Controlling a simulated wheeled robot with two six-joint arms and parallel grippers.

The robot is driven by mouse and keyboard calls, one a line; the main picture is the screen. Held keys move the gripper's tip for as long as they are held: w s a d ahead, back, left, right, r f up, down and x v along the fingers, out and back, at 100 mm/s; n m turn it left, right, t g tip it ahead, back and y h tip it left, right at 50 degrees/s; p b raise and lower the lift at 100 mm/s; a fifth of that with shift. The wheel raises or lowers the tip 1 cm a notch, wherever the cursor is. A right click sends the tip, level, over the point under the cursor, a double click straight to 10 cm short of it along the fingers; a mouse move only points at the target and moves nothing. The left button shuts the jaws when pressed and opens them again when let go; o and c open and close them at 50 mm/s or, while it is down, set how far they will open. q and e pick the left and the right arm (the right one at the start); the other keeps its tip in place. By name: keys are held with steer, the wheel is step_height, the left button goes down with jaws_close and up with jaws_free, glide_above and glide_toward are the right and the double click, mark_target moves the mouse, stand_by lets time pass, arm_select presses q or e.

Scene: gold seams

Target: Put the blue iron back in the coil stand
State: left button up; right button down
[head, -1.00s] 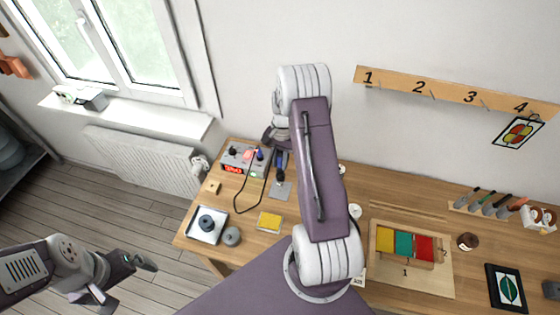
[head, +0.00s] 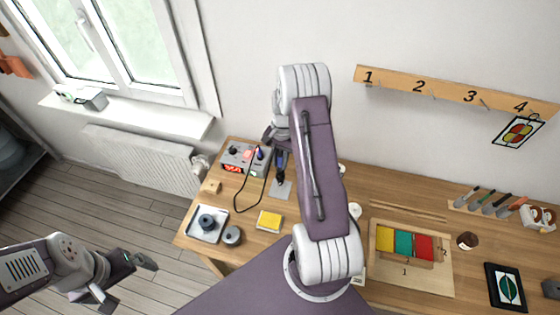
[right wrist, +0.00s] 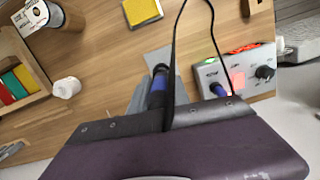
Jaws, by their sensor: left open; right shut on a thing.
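The blue iron (head: 281,160) is held by my right gripper (head: 276,140), which is partly hidden behind my arm in the head view. In the right wrist view, the iron (right wrist: 157,90) shows its blue collar and dark end beyond the shut jaws (right wrist: 155,121). Below it is the coil stand's grey base plate (head: 281,190), which also shows in the right wrist view (right wrist: 160,57). The coil is not clearly visible, and I cannot tell whether the iron is inside it. My left gripper (head: 132,283) is open and empty, over the floor left of the table.
A grey control box (head: 238,158) with red lights stands left of the iron; a black cable (head: 237,205) loops across the table. Coloured panels (head: 405,243) lie right.

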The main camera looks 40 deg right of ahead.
mark_target(280, 154)
steer(key=shift+f+b, duration=0.85)
steer(key=shift+f, duration=0.65)
steer(key=c, duration=0.7)
jaws_free()
steer(key=shift+o, duration=0.2)
steer(key=shift+r, duration=0.1)
step_height(280, 154, up, 7)
steer(key=p, duration=0.6)
